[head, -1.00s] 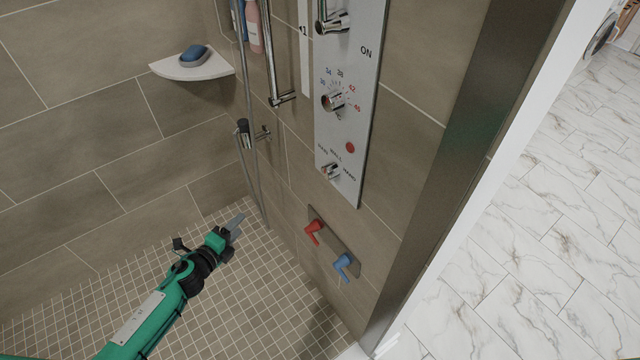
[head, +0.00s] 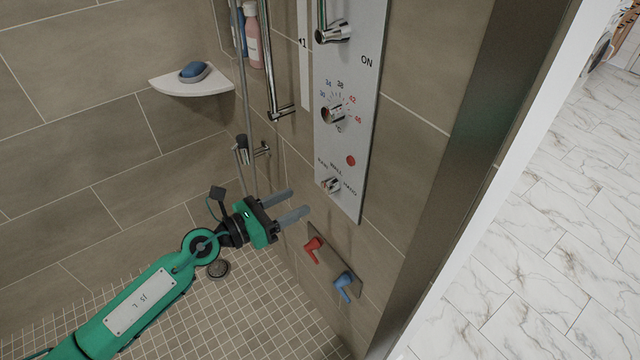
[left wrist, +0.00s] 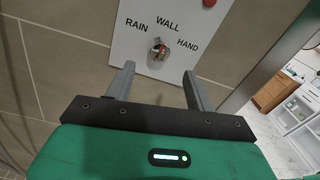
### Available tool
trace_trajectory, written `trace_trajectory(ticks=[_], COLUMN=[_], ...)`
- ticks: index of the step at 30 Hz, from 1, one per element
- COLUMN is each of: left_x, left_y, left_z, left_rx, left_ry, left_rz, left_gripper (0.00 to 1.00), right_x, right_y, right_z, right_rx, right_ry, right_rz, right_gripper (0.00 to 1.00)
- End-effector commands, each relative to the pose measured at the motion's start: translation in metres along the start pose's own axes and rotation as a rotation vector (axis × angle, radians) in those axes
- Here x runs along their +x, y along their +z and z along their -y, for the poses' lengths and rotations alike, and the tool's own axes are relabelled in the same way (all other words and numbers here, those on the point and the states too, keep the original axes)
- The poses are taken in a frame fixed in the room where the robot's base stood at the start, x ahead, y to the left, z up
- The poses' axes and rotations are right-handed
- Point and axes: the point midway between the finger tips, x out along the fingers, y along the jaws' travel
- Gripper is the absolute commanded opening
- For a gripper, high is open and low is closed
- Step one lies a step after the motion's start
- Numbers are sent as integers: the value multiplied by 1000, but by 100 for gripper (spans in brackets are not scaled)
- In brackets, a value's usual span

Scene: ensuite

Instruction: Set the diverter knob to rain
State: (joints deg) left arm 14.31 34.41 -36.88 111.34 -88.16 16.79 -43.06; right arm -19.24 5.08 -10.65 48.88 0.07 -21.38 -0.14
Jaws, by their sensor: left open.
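The diverter knob (head: 330,185) is a small chrome knob low on the pale shower panel (head: 346,135). It also shows in the left wrist view (left wrist: 158,50), with RAIN to its left, WALL above and HAND to its right. I cannot tell which label it points to. My left gripper (head: 298,203) is open and empty, left of and a little below the knob in the head view. In the left wrist view its fingertips (left wrist: 158,73) lie either side of and below the knob, apart from it. My right gripper is not in view.
A red lever (head: 313,248) and a blue lever (head: 344,284) sit on a plate below the panel. The temperature knob (head: 332,114) is above. A hose and rail (head: 268,60) run left of the panel. A corner shelf (head: 192,84) holds blue soap.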

Motion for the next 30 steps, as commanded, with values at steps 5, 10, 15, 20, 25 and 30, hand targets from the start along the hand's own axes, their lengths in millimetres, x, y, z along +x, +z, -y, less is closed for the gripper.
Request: trace_trajectory(ticks=[5, 10, 15, 20, 25, 30], left_x=[35, 61, 76, 80, 80, 80], left_y=[3, 2, 1, 0, 0, 0], left_z=[0, 0, -1, 0, 0, 0], left_rx=[-3, -3, -2, -2, -2, -2], left_ry=[-1, 0, 1, 1, 1, 1], left_rz=[3, 2, 1, 1, 0, 0], left_gripper=[55, 55, 55, 55, 55, 29], right_x=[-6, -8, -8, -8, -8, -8], right_y=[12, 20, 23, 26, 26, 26], right_z=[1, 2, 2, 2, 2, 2], right_rx=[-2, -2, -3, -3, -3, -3], right_ry=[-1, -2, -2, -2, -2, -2], right_rz=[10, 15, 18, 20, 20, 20], right_gripper=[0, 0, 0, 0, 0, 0])
